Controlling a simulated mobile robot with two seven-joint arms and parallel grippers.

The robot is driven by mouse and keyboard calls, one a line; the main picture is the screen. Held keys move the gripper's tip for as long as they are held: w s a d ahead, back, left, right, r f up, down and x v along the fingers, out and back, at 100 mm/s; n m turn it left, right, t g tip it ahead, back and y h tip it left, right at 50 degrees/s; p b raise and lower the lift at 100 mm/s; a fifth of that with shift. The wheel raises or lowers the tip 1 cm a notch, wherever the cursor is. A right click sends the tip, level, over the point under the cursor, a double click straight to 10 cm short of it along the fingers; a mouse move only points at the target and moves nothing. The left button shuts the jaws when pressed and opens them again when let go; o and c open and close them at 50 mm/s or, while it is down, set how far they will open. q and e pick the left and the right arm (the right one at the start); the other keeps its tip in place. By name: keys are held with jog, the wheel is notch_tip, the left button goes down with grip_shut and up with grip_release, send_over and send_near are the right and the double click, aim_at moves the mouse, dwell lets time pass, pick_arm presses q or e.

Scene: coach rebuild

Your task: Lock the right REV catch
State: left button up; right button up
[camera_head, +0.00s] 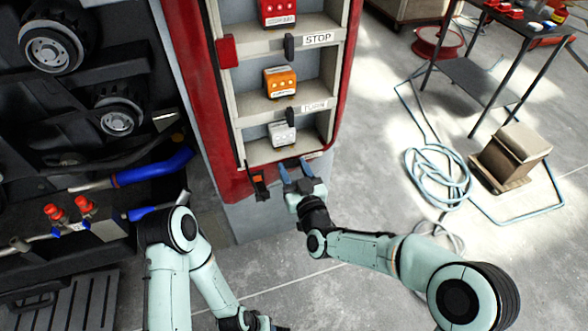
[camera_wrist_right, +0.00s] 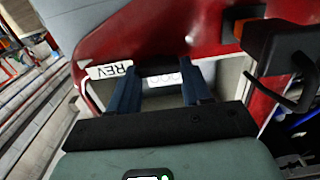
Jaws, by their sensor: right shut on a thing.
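The right REV catch (camera_wrist_right: 162,69) is a dark bar at the red cabinet's edge, beside the white REV label (camera_wrist_right: 111,70) in the right wrist view. My right gripper (camera_head: 296,168) is at the bottom of the red cabinet in the head view. Its two blue fingers (camera_wrist_right: 160,88) are on either side of the catch and shut on it. The gripper hides the catch in the head view. The catch's exact angle is hard to tell. My left arm's end (camera_head: 270,326) is at the bottom edge, its fingers mostly cut off.
The cabinet (camera_head: 208,100) has shelves with a red, an orange (camera_head: 280,82) and a white box (camera_head: 282,134). Dark catches (camera_head: 291,107) sit beside the labels above. An orange-and-black part (camera_head: 259,184) is left of my right gripper. Hose coils (camera_head: 437,172) lie on the floor to the right.

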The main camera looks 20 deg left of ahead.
jog(key=n+b, duration=0.1)
jog(key=n, duration=0.3)
jog(key=shift+s+a, duration=0.1)
jog(key=shift+a, duration=0.05)
jog(key=shift+n+b, duration=0.4)
jog(key=shift+n, duration=0.5)
jog(key=n, duration=0.2)
jog(key=shift+n, duration=0.4)
jog(key=n, duration=0.4)
jog(key=shift+a+f, duration=0.1)
pick_arm(q)
jog(key=shift+w+a+f+t, duration=0.15)
jog(key=shift+w+a+f, duration=0.15)
jog(key=shift+w+f, duration=0.25)
jog(key=shift+w+a+f+t, duration=0.15)
jog(key=shift+w+a+f, duration=0.15)
jog(key=shift+w, duration=0.3)
pick_arm(e)
jog(key=n, duration=0.5)
jog(key=shift+s+f, duration=0.1)
jog(key=shift+f, duration=0.05)
jog(key=shift+n, duration=0.3)
jog(key=o, duration=1.1)
jog(key=shift+c, duration=0.2)
